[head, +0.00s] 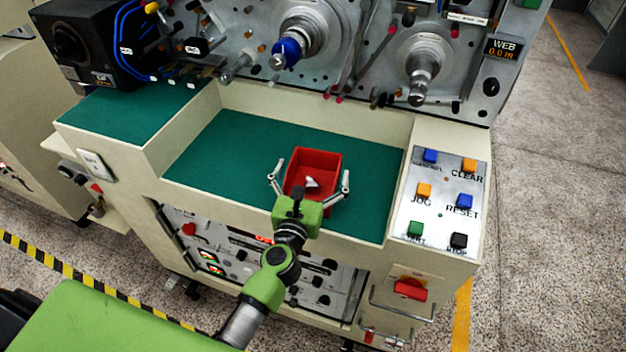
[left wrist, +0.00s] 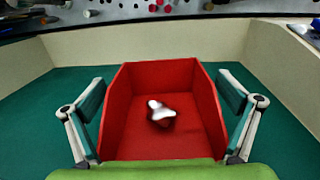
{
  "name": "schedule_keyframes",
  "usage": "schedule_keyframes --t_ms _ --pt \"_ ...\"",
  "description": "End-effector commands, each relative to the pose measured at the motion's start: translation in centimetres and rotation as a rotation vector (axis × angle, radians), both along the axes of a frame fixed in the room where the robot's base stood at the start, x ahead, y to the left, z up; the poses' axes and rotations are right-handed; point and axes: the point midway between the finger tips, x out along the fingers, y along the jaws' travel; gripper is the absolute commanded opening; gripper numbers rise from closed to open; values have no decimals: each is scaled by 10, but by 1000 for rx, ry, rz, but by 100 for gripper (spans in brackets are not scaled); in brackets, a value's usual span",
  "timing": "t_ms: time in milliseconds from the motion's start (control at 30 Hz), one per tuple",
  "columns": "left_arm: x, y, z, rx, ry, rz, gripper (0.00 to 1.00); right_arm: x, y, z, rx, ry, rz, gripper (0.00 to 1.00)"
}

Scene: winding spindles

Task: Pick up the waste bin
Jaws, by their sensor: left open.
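The waste bin is a red open-topped box (head: 316,160) standing on the green mat in the machine's recess. In the left wrist view the red bin (left wrist: 165,75) fills the middle, with a small crumpled white and dark scrap (left wrist: 160,110) inside. My left gripper (head: 310,180) is open, with one finger on each side of the bin. In the left wrist view, the fingers of my left gripper (left wrist: 165,105) flank the bin's side walls, with a narrow gap visible on each side. The gripper's palm hides the bin's near bottom edge. My right gripper is not in view.
The green mat (head: 230,150) is clear around the bin. Cream walls (head: 330,115) bound the recess at the back and sides. A button panel (head: 440,200) lies to the right. Spindles (head: 420,80) project from the panel above. A black box (head: 95,45) stands at the upper left.

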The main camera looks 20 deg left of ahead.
Motion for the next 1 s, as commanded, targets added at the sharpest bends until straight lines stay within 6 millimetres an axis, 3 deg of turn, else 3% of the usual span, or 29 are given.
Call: schedule_keyframes --t_ms 100,267,667,1000 --pt "0 0 0 0 0 0 100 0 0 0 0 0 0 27" --pt "0 0 0 1 0 0 61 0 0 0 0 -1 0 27" --pt "-1 0 1 0 0 0 60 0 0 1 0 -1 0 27" --pt "0 0 30 2 -2 -1 60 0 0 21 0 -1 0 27"
